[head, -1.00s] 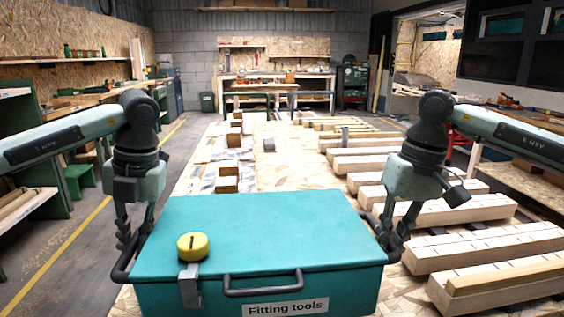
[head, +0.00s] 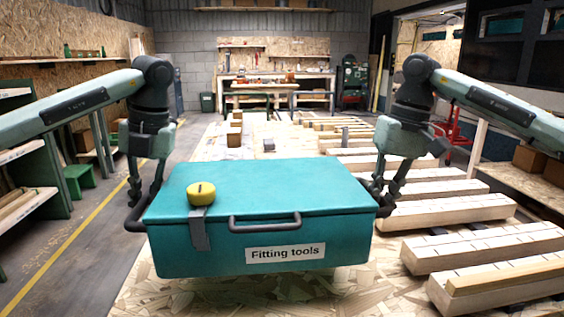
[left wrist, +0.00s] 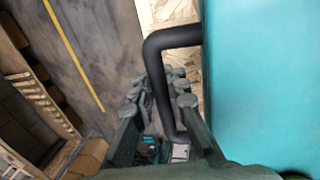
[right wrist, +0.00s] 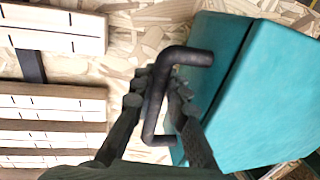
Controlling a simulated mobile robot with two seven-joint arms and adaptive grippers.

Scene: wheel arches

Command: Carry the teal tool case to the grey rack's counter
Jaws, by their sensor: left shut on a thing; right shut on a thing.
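The teal tool case (head: 265,190), labelled "Fitting tools", hangs between my two grippers in the head view, with the chipboard surface showing below it. A yellow round object (head: 201,194) sits on its lid above a grey latch. My left gripper (head: 142,200) is shut on the black handle at the case's left end; that handle also shows in the left wrist view (left wrist: 160,75). My right gripper (head: 382,200) is shut on the right end handle, seen in the right wrist view (right wrist: 155,100). The grey rack's counter is not clearly identifiable.
Stacked pale timber beams (head: 480,245) lie in rows to the right on the chipboard surface (head: 240,295). Small wooden blocks (head: 235,130) stand beyond the case. A workbench (head: 275,95) is at the back wall. Green shelving and a green stool (head: 78,180) stand left, past the yellow floor line.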

